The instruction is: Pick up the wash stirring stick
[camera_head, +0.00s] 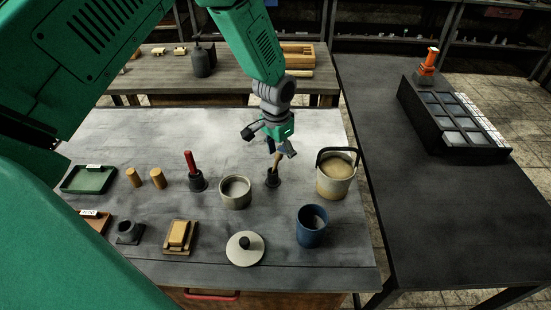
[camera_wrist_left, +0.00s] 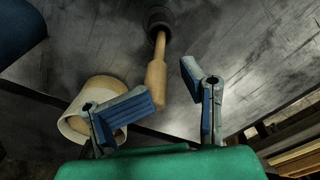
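The wash stirring stick is a wooden stick (camera_head: 276,160) standing slightly tilted in a small black holder (camera_head: 272,180) on the grey table. My left gripper (camera_head: 270,148) is directly above it, with its fingers spread around the stick's upper end. In the left wrist view the stick's thick handle (camera_wrist_left: 156,82) lies between the open fingers of my left gripper (camera_wrist_left: 175,95), closer to the left finger. A gap shows at the right finger. Whether the left finger touches the handle is unclear. The holder (camera_wrist_left: 157,18) shows at the top. My right gripper is not in view.
A bucket of tan material (camera_head: 337,178) with a dark handle stands close right of the stick. A pale bowl (camera_head: 235,192) stands close left. A blue cup (camera_head: 311,226) and a round lid (camera_head: 245,248) are nearer the front.

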